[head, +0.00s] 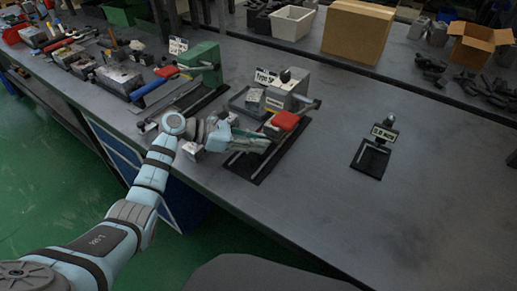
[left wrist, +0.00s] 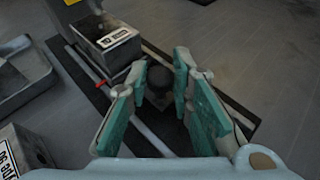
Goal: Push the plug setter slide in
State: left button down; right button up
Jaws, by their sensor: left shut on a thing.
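The fixture that I take for the plug setter is a grey block (head: 288,90) with a red part (head: 285,120) on a black base plate (head: 264,166). My left gripper (head: 262,143) is low over the front part of this base plate. In the left wrist view, its teal finger pads (left wrist: 170,85) stand on either side of a dark rounded knob (left wrist: 184,70). The gripper is shut on this dark knob, which looks like part of the slide. The fingers hide much of the slide. My right gripper is not in view.
A small labelled fixture (head: 371,158) stands to the right, with bare table around it. A green fixture (head: 201,65) stands to the left. A white bin (head: 292,22) and cardboard boxes (head: 357,32) are at the back. A grey tray (left wrist: 20,75) is close by.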

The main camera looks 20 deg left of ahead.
pick_arm(q)
jog(key=shift+w+r, duration=0.15)
jog(key=c, duration=1.6)
grip_release()
jog(key=shift+o, duration=0.7)
jog(key=shift+w, duration=0.1)
jog(key=shift+a, duration=0.1)
jog(key=v, duration=1.2)
jog(key=shift+f, duration=0.25)
